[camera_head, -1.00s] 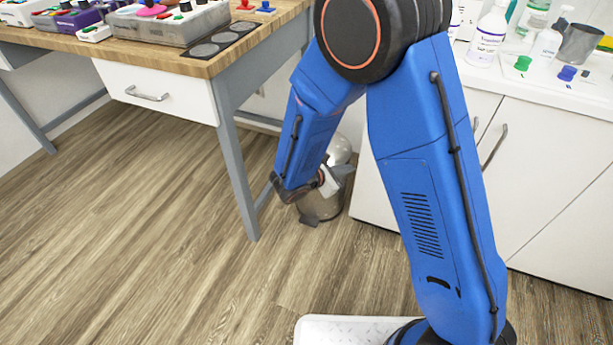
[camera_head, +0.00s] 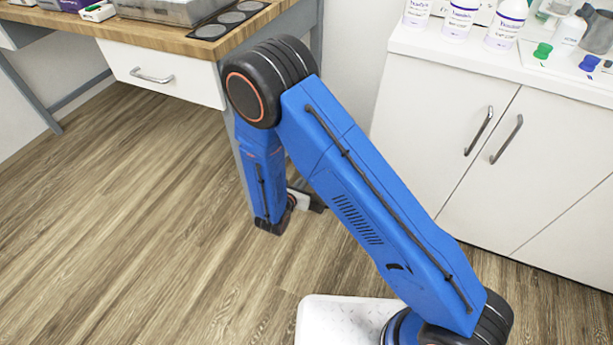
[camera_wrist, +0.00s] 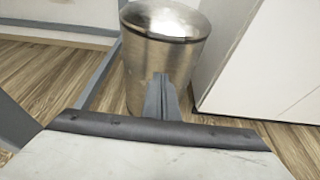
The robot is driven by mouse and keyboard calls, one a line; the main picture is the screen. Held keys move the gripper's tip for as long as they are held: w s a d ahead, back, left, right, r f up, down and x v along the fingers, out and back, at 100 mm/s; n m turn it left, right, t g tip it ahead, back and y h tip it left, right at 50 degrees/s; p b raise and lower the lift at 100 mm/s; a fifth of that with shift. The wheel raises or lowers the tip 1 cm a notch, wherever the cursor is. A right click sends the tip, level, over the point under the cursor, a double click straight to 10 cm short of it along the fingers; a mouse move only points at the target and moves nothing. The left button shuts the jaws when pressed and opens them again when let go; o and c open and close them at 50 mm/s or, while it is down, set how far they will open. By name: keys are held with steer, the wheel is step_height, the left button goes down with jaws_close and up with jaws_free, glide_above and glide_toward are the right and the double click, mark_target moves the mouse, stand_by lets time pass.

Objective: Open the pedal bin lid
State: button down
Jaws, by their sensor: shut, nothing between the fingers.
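The pedal bin (camera_wrist: 150,65) is a brushed metal cylinder standing on the floor in the wrist view. Its domed, shiny lid (camera_wrist: 168,18) looks closed. My gripper (camera_wrist: 162,84) is shut and empty, its fingers pointing at the bin and overlapping the lower front of its body in the picture. I cannot tell whether they touch it. The pedal does not show; my gripper and wrist cover the bin's lower part. In the head view my gripper (camera_head: 316,202) is low near the floor, partly behind my arm, and my arm hides the bin.
A wooden-topped table (camera_head: 165,38) with a white drawer (camera_head: 160,75) is at left, its grey leg close to the bin. A white cabinet (camera_head: 440,130) with bottles on top stands at right, close beside the bin. The wooden floor (camera_head: 130,220) at left is clear.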

steer(key=w+d+r, duration=0.1)
steer(key=w+d, duration=0.1)
steer(key=w, duration=0.5)
steer(key=shift+d+r, duration=0.2)
steer(key=shift+d, duration=0.1)
stand_by(0.4)
